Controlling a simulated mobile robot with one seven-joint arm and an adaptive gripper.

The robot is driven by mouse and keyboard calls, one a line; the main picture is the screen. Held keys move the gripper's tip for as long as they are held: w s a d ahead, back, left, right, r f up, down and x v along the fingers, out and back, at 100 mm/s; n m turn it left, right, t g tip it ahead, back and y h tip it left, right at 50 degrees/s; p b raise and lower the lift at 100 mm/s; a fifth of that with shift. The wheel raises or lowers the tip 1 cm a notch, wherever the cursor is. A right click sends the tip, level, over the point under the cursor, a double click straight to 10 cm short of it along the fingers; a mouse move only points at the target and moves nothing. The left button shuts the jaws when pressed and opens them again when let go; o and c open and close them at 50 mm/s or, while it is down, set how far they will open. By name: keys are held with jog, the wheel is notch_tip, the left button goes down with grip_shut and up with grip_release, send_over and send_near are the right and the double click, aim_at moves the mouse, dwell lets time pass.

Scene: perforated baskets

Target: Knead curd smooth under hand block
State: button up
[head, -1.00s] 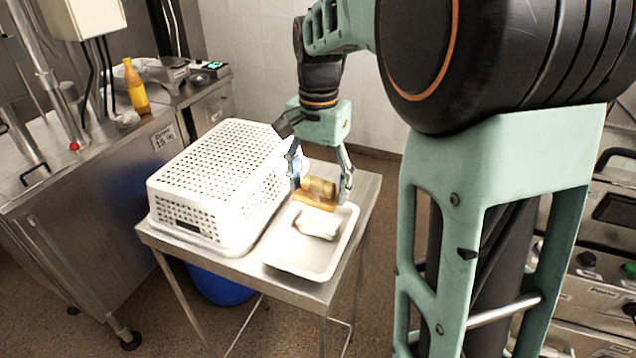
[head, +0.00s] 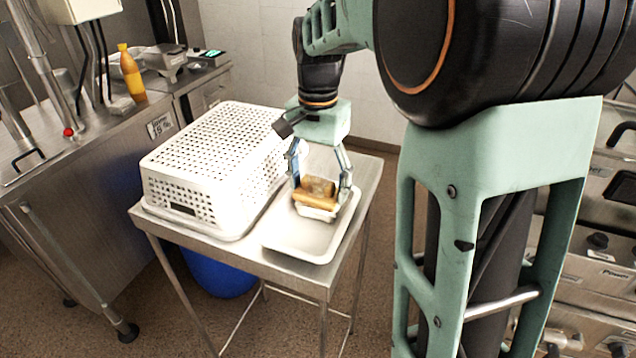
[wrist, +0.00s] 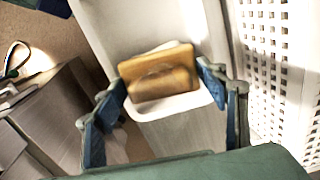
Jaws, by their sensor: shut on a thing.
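My gripper (head: 320,187) is shut on a brown wooden hand block (head: 313,199), one finger at each end. The white curd (head: 318,213) lies in a shallow white tray (head: 294,247), directly under the block, and mostly hidden by it. The block looks to be touching the curd or just above it; I cannot tell which.
A white perforated basket (head: 215,150) stands upside down left of the tray on the same steel table (head: 283,276). A steel counter at the left holds an orange bottle (head: 132,75) and a scale. A blue tub (head: 218,275) is under the table. The tray's front part is empty.

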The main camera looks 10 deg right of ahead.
jog(key=shift+f+b, duration=0.35)
jog(key=shift+f, duration=0.25)
dwell(1.0)
notch_tip(320, 180, up, 7)
jog(key=p, duration=0.6)
jog(key=shift+r, duration=0.15)
jog(key=shift+f, duration=0.25)
jog(key=shift+f+b, duration=1.95)
jog(key=shift+f, duration=0.9)
jog(key=shift+s+f, duration=0.15)
jog(key=shift+f, duration=0.5)
